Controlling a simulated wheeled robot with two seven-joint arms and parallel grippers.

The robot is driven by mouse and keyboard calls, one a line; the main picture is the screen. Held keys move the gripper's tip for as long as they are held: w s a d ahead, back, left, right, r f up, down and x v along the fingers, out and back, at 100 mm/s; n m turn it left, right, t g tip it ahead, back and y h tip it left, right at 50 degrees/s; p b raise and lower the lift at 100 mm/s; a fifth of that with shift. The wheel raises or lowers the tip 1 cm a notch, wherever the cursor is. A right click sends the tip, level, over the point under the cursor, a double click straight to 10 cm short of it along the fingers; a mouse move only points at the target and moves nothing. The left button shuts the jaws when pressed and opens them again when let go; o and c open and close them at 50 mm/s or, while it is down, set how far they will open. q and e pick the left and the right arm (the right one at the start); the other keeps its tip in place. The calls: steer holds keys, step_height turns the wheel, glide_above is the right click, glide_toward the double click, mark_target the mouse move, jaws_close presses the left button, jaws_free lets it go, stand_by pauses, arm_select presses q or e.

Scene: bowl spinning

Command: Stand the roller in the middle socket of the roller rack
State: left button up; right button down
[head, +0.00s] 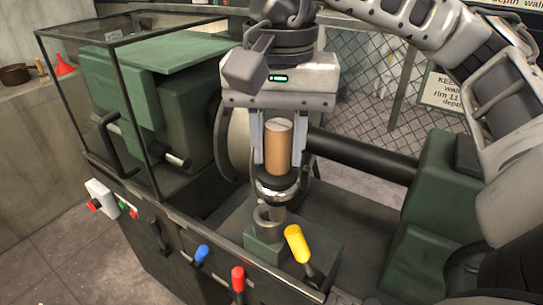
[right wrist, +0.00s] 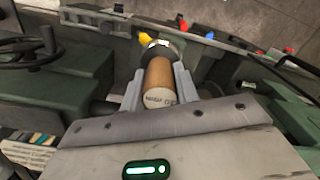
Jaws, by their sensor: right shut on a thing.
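The roller (head: 279,147) has a brown wooden handle with a pale end, a dark collar and a shiny metal part below. My right gripper (head: 279,160) is shut on the handle, one finger on each side, and holds it about upright. The right wrist view also shows the handle (right wrist: 158,82) between the fingers. The roller's lower end is over or at a grey round holder (head: 268,218) on a green block (head: 264,246); I cannot tell whether they touch. I cannot make out a rack with a middle socket. My left gripper is not in view.
A yellow-handled lever (head: 296,243) leans close to the right of the holder. Blue (head: 201,253) and red (head: 237,277) levers line the machine's front edge. A glass guard frame (head: 104,117) stands at left, and a green housing (head: 420,205) at right.

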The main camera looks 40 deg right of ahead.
steer(key=s+a+r+p, duration=0.2)
steer(key=s+a+r, duration=0.1)
steer(key=s+r, duration=0.4)
steer(key=shift+s+r+p, duration=0.2)
steer(key=shift+r+p, duration=0.15)
steer(key=shift+r, duration=0.1)
stand_by(0.3)
steer(key=shift+a, duration=0.15)
